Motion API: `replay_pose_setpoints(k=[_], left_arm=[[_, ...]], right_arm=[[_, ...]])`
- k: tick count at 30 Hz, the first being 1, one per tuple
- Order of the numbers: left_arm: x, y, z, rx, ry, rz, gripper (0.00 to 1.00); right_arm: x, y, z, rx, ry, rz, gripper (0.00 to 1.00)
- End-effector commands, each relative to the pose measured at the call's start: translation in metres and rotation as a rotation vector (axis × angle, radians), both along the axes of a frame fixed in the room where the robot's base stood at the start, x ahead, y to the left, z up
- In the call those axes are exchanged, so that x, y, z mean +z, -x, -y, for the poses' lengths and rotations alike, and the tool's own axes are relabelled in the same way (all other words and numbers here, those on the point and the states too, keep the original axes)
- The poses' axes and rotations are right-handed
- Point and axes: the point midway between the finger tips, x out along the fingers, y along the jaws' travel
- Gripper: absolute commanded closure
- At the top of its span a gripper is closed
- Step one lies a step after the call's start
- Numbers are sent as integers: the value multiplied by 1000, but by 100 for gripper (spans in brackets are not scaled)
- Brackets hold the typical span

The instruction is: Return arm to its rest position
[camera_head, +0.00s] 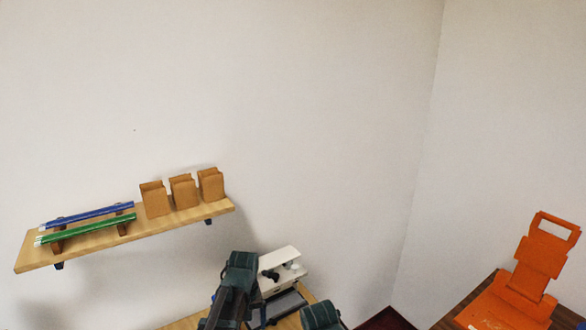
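Dark teal and black links of my own arms rise from the bottom edge, left of centre and near the middle. The left one is the taller and reaches up beside a white device. I make out no gripper fingers among these parts, so neither gripper can be pointed to. Whether either gripper holds anything is hidden.
A white device (281,262) stands on a wooden counter behind my arm links. A wall shelf (38,256) at left bears a blue roll (95,213), a green roll (92,228) and three brown boxes (183,191). An orange folded stand (537,262) is on a dark wooden table (462,309) at right.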

Motion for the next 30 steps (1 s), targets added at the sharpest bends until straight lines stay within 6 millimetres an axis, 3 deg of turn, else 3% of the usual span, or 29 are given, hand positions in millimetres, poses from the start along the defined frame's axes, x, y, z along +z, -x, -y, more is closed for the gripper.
replay_pose_setpoints(k=[1,3,6,10,15,30], left_arm=[[-27,36,21,-103,-9,-8,9],[-42,67,42,-237,-22,-18,9],[-60,105,64,-409,-39,-32,9],[-74,139,80,-566,-56,-45,9],[-77,153,86,-643,-64,-53,9],[-76,151,86,-641,-63,-53,9]], right_arm=[[-27,0,0,2,0,0,100],[-43,0,0,4,1,0,100],[-61,0,0,7,1,0,100],[-75,0,0,9,2,0,100],[-79,0,0,11,2,-1,100],[-77,0,0,10,2,0,100]])
